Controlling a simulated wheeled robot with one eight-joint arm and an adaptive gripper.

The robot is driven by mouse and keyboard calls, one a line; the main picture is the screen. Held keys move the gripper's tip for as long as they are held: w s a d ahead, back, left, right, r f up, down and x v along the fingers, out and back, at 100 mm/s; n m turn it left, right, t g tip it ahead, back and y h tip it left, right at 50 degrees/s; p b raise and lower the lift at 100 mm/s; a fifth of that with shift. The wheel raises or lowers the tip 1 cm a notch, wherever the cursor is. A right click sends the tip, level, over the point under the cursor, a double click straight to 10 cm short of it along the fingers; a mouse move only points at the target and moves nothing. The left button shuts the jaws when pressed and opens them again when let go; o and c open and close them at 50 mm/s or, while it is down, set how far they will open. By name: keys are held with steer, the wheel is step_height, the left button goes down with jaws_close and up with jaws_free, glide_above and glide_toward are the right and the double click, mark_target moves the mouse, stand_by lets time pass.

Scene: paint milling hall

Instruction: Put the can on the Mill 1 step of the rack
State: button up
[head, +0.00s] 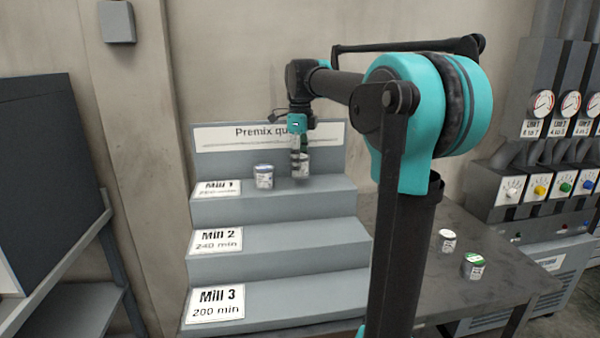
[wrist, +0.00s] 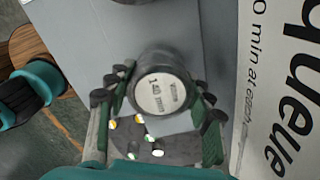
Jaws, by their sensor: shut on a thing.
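My gripper (head: 300,160) is shut on a can (head: 305,167), seen at the right part of the rack's top step. In the wrist view the can's pale lid (wrist: 160,94) faces the camera between the two fingers (wrist: 162,102); its lettering is hard to read. The stepped grey rack (head: 280,240) has Mill 1, Mill 2 and Mill 3 labels from top to bottom. The held can is at the Mill 1 step (head: 230,209); I cannot tell whether it touches the surface. My fingers partly hide it in the head view.
Two cans, one white-topped (head: 447,241) and one green-topped (head: 473,266), stand on the dark table (head: 500,290) at right. The Mill 2 and Mill 3 steps look empty.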

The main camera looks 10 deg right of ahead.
steer(key=shift+f, duration=1.35)
steer(key=o, duration=1.3)
steer(key=shift+f, duration=0.1)
step_height(320, 180, up, 12)
steer(key=shift+r, duration=0.15)
